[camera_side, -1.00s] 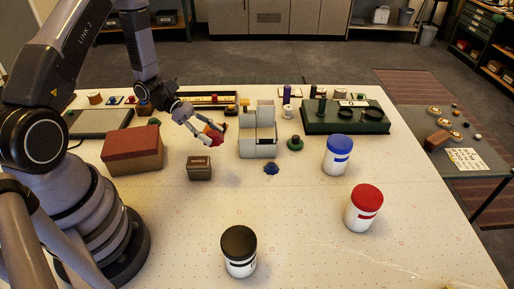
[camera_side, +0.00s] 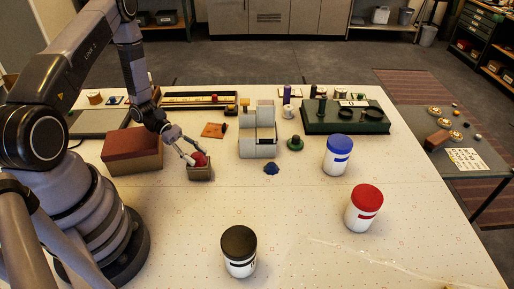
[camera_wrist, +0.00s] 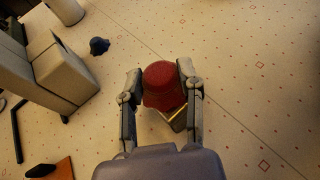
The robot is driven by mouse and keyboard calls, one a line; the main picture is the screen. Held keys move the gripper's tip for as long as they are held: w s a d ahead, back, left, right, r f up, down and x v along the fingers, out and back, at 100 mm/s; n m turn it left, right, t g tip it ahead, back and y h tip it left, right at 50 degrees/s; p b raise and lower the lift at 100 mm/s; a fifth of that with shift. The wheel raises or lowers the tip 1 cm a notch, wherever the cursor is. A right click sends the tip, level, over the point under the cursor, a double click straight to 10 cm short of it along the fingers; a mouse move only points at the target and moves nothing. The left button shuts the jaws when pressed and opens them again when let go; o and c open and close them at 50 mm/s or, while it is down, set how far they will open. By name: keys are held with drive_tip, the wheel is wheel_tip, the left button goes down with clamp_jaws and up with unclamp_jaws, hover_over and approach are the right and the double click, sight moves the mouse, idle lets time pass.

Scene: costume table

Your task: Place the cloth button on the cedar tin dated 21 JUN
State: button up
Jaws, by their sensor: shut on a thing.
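A red, rounded piece, which I take for the cloth button (camera_side: 199,159), is between the fingers of my gripper (camera_side: 192,161). In the wrist view the red piece (camera_wrist: 163,80) sits between the two fingertips, gripped on both sides. My gripper is shut on it. The small brown box, which I take for the cedar tin (camera_side: 200,174), is directly below the red piece. Its corner also shows under the red piece in the wrist view (camera_wrist: 179,122). I cannot tell whether the red piece touches the lid. The writing on the tin is too small to read.
A larger red-brown box (camera_side: 132,150) stands left of the tin. A grey stepped stand (camera_side: 258,143) and a dark blue piece (camera_side: 271,168) are to the right. An orange patch (camera_side: 214,130) lies behind. The table front is mostly clear.

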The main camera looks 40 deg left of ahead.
drive_tip(key=shift+f, duration=0.1)
drive_tip(key=o, duration=1)
